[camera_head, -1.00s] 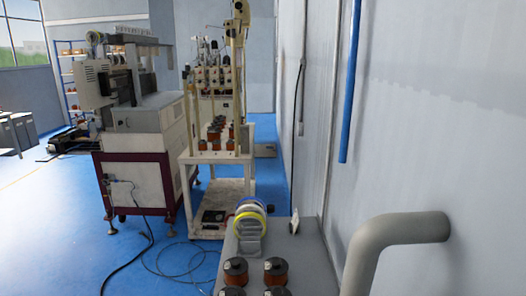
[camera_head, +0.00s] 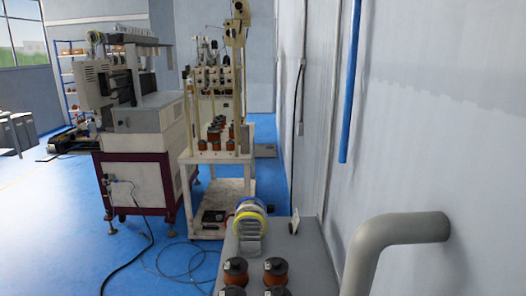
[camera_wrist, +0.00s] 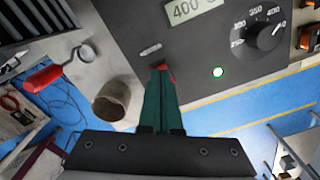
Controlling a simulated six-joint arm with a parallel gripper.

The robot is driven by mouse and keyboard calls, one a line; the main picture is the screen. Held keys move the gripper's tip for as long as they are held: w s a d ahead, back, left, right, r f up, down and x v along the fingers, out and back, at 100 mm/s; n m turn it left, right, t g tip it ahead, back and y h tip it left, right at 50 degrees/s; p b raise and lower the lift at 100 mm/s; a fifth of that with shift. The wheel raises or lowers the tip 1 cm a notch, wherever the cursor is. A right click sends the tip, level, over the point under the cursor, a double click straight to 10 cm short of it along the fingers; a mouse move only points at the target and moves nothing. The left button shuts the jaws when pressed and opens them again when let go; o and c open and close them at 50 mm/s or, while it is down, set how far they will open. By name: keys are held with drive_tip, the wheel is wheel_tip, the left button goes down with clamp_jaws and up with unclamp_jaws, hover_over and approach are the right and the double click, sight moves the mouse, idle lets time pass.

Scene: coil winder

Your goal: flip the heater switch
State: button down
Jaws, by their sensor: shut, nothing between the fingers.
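In the wrist view a dark control panel (camera_wrist: 205,35) carries a display (camera_wrist: 190,8) reading about 400 °C, a numbered dial (camera_wrist: 268,36) and a lit, green-rimmed round lamp (camera_wrist: 218,72). A small red part (camera_wrist: 171,74), apparently the heater switch, shows at the tips of my gripper (camera_wrist: 160,72), below a small pale label (camera_wrist: 150,49). My gripper's green fingers are shut together with nothing between them. The tips cover part of the red piece, so I cannot tell its position or whether they touch it. I do not make out the panel or gripper in the head view.
Left of the fingers in the wrist view are a brown cup (camera_wrist: 112,100) and a red-handled tool (camera_wrist: 42,77). Orange parts (camera_wrist: 309,38) sit at the right edge. The head view shows copper coils (camera_head: 275,270) on a grey bench and a white machine (camera_head: 140,130).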

drive_tip(key=shift+f, duration=0.4)
drive_tip(key=shift+r, duration=3.5)
